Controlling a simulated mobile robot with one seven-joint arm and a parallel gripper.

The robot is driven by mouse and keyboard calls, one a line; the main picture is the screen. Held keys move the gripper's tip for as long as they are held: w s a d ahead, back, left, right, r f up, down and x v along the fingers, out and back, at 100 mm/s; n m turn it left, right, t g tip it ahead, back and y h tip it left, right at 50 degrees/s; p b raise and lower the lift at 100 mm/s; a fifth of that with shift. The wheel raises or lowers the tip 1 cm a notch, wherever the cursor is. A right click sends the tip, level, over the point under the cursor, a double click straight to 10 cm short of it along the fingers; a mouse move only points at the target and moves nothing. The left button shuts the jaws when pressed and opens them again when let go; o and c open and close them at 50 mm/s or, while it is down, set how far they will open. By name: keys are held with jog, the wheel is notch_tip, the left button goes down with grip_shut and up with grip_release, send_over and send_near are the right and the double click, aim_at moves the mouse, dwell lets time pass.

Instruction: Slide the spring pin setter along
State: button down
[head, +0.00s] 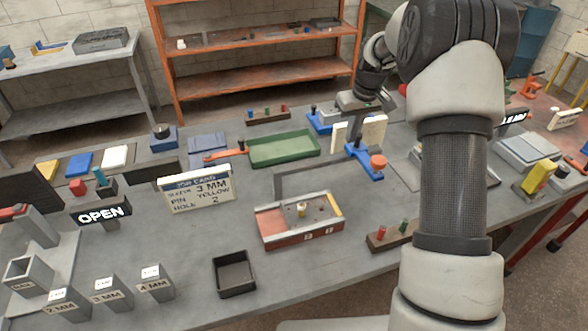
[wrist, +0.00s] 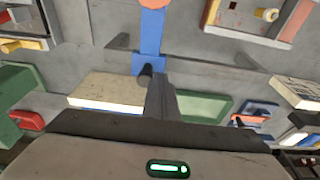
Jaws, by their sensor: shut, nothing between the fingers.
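I take the blue tool (head: 362,160) with an orange round knob (head: 378,161) to be the spring pin setter, though no label confirms it. Its blue bar (wrist: 152,28) also shows in the wrist view, with a dark peg (wrist: 146,74) at its lower end; part of the orange knob (wrist: 216,11) is cut off at the top. My gripper (wrist: 160,96) is shut and empty, close to that peg; I cannot tell whether they touch. In the head view my gripper (head: 362,112) is above the tool's far end, its fingertips partly hidden by pale blocks (head: 374,131).
A red-sided fixture (head: 290,233) with a yellow pin stands in front, left of the tool. A grey rail (head: 300,180) runs beside the tool. A small dark bin (head: 234,274) stands near the front edge.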

jog(key=shift+w+d, duration=0.2)
jog(key=shift+d, duration=0.55)
jog(key=shift+s+a, duration=0.2)
jog(key=shift+a, duration=0.6)
jog(key=shift+r, duration=0.1)
notch_tip(320, 180, up, 7)
jog(key=p, duration=0.4)
